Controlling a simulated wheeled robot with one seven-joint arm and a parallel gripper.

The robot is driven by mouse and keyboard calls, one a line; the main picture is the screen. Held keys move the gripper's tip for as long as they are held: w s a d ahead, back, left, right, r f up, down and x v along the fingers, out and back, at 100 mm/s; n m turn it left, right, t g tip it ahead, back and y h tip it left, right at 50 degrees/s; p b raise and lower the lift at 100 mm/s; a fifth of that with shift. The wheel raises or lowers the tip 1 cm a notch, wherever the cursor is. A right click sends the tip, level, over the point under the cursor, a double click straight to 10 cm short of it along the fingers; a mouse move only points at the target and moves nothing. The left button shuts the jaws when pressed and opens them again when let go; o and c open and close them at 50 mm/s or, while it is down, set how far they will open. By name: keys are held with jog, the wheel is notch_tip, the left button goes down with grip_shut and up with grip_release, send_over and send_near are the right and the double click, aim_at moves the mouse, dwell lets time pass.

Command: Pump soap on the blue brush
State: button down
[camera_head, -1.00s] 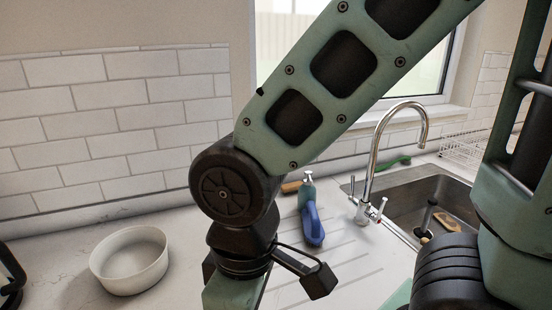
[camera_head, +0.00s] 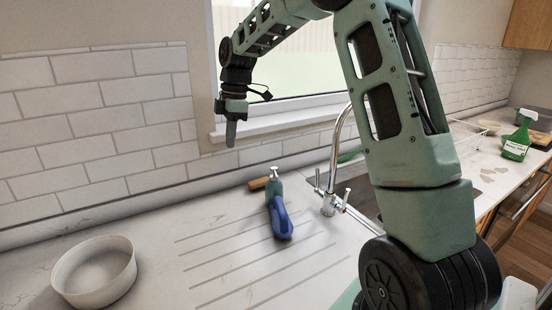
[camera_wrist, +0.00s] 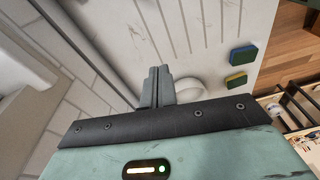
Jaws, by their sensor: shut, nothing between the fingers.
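A teal soap bottle (camera_head: 274,187) with a pale pump top (camera_head: 275,171) stands upright on the ribbed drainer area, left of the tap. The blue brush (camera_head: 281,222) is right in front of it and hides part of its lower body; I cannot tell if they touch. My gripper (camera_head: 231,134) points down, high in front of the wall and window sill, up and left of the bottle in the head view. It is shut and empty. Its closed fingers also show in the wrist view (camera_wrist: 156,82), where neither bottle nor brush is seen.
A white bowl (camera_head: 95,272) stands on the counter at left, also partly visible behind my fingers in the wrist view (camera_wrist: 188,90). A tap (camera_head: 330,200) and sink are right of the bottle. The wrist view shows two sponges (camera_wrist: 243,56). A green spray bottle (camera_head: 517,142) is far right.

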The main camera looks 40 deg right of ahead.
jog(key=d+n, duration=0.1)
jog(key=d, duration=1.9)
jog(key=shift+r+n, duration=0.4)
jog(key=shift+f, duration=0.1)
jog(key=p, duration=0.5)
send_near(276, 175)
jog(key=w+f, duration=0.1)
jog(key=w+d+f, duration=0.1)
jog(key=f, duration=0.1)
jog(key=w+f, duration=0.1)
jog(key=f, duration=0.1)
jog(key=shift+w+d+f, duration=0.15)
jog(key=shift+d, duration=0.05)
jog(key=shift+f, duration=0.45)
jog(key=shift+f, duration=0.1)
